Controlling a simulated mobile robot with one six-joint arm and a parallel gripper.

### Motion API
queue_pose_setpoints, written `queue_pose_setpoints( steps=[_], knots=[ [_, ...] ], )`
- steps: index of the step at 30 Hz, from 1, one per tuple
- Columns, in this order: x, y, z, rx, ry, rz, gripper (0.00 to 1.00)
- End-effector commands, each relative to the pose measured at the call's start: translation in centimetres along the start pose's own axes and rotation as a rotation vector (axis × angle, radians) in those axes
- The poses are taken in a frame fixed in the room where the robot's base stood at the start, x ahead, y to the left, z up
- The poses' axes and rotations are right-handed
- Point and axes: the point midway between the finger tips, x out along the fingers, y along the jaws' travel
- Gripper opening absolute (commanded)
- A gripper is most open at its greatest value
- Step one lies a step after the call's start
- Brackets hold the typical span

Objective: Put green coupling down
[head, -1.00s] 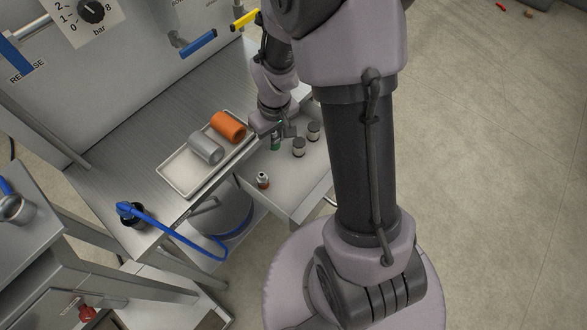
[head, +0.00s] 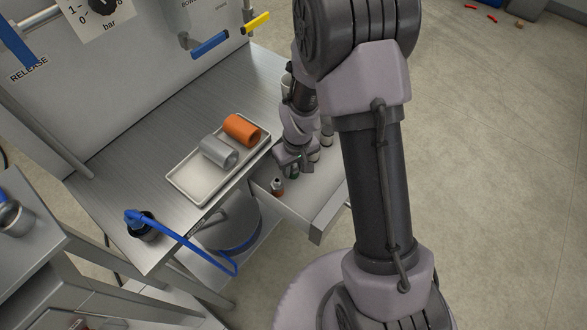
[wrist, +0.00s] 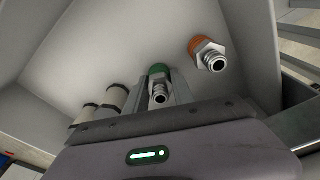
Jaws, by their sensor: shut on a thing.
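The green coupling (wrist: 158,87) has a green band and a metal threaded end. It is between the fingers of my gripper (wrist: 161,91), which is shut on it. In the head view my gripper (head: 293,163) is inside the open drawer (head: 318,222), and only a bit of green (head: 295,173) shows under it. In the wrist view the coupling is over the pale drawer floor; I cannot tell whether it touches it. An orange-banded coupling (wrist: 208,53) stands apart, to the right in the wrist view; it also shows in the head view (head: 277,186).
Two pale cylinders with dark bands (wrist: 102,106) stand left of the fingers in the wrist view. A tray (head: 198,190) with a grey cylinder (head: 219,152) and an orange cylinder (head: 242,130) lies on the bench beside the drawer. The drawer's front part is clear.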

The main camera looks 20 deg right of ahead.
Motion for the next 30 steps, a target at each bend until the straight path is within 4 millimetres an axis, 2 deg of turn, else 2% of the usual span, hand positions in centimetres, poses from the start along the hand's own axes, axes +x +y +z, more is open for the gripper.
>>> queue_pose_setpoints(
  steps=[6,7,10,20,23,30],
  knots=[
    [0.3,0.0,0.1,0.0,0.0,0.0,0.0],
    [0.3,0.0,0.1,0.0,-0.001,0.0,0.34],
    [0.2,0.0,0.1,0.0,-0.001,0.0,0.51],
    [-0.3,0.0,0.0,0.0,-0.001,0.0,0.51],
    [-2.4,0.0,-0.1,-0.001,0.003,0.001,0.51],
    [-9.3,0.0,-0.2,0.0,0.003,0.001,0.51]
  ],
)
